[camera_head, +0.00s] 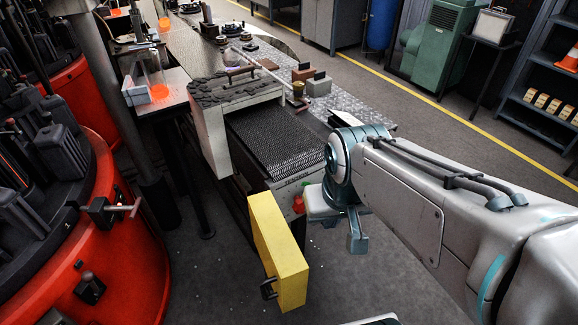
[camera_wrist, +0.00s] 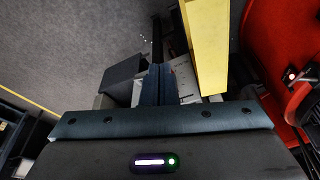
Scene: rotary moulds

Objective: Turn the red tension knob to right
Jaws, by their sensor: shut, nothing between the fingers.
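A small red knob (camera_head: 298,205) sits on the near end of the conveyor (camera_head: 275,140), just below a green part (camera_head: 305,181). My gripper (camera_head: 356,232) is just right of the knob in the head view, with a gap between them in the picture. In the wrist view my gripper's fingers (camera_wrist: 157,84) are together and hold nothing. Which way the knob is turned is too small to tell.
A yellow box-like panel (camera_head: 279,252) sticks out at the conveyor's near end, left of my gripper; it also shows in the wrist view (camera_wrist: 207,45). A large red rotary machine (camera_head: 120,270) stands at the left. Open floor (camera_head: 420,140) lies right of the conveyor.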

